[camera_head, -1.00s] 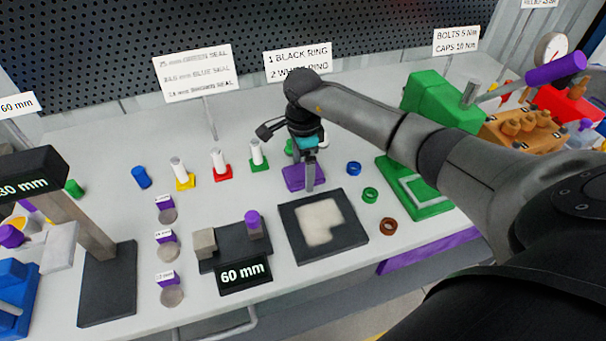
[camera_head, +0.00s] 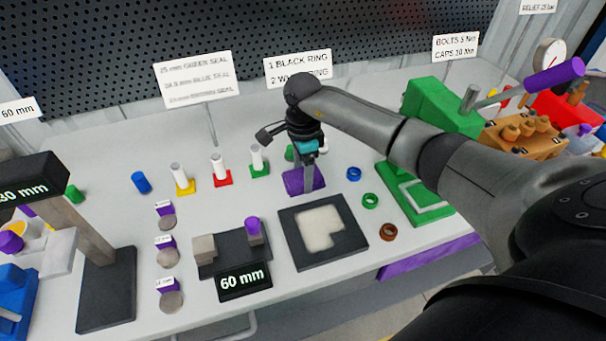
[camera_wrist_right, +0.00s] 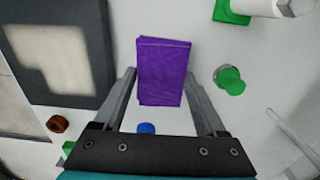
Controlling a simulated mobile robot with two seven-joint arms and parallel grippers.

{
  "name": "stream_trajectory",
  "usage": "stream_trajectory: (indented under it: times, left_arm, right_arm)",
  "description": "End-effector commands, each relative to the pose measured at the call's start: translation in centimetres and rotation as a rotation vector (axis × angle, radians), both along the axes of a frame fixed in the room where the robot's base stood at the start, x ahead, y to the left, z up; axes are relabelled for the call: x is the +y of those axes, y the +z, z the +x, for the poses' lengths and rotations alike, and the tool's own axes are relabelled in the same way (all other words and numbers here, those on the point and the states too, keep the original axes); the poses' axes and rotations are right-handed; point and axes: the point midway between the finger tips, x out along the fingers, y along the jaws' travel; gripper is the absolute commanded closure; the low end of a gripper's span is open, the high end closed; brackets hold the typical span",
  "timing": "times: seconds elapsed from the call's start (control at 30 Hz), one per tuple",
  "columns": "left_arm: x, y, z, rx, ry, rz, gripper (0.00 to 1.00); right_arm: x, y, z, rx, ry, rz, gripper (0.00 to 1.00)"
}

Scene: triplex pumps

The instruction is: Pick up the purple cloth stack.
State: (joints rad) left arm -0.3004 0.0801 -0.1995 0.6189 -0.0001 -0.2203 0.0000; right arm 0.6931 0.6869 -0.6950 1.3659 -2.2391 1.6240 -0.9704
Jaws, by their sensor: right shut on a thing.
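The purple cloth stack (camera_head: 293,182) is a flat rectangular block near the middle of the table, behind the dark framed plate. My right gripper (camera_head: 308,184) points down at it, shut on it. In the right wrist view the cloth stack (camera_wrist_right: 163,72) sits between the two fingers of the right gripper (camera_wrist_right: 161,76), one along each side. Whether its underside touches the table is hard to tell. My left gripper is not in view.
A dark plate with a pale centre (camera_head: 357,240) lies in front of the stack. Blue, green and brown rings (camera_head: 388,232) lie to its right. White pegs on coloured bases (camera_head: 222,169) stand to the left. Sign cards (camera_head: 297,68) stand behind.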

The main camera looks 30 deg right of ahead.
Motion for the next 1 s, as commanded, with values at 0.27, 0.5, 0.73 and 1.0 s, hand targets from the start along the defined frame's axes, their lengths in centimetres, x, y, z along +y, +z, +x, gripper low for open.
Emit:
stream_trajectory:
  times: [0.27, 0.5, 0.73, 1.0]
  left_arm:
    - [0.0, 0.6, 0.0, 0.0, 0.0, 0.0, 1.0]
    - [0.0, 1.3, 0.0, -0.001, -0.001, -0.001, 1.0]
    - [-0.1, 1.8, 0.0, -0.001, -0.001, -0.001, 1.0]
    - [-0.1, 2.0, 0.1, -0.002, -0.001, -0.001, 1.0]
  right_arm:
    - [-0.1, 4.1, 0.1, -0.005, 0.001, -0.002, 0.79]
    - [-0.1, 11.1, 0.2, -0.007, 0.0, -0.002, 0.79]
    - [0.0, 16.7, 0.1, -0.004, 0.001, -0.001, 0.79]
    - [0.0, 19.5, 0.0, 0.0, 0.0, -0.001, 0.79]
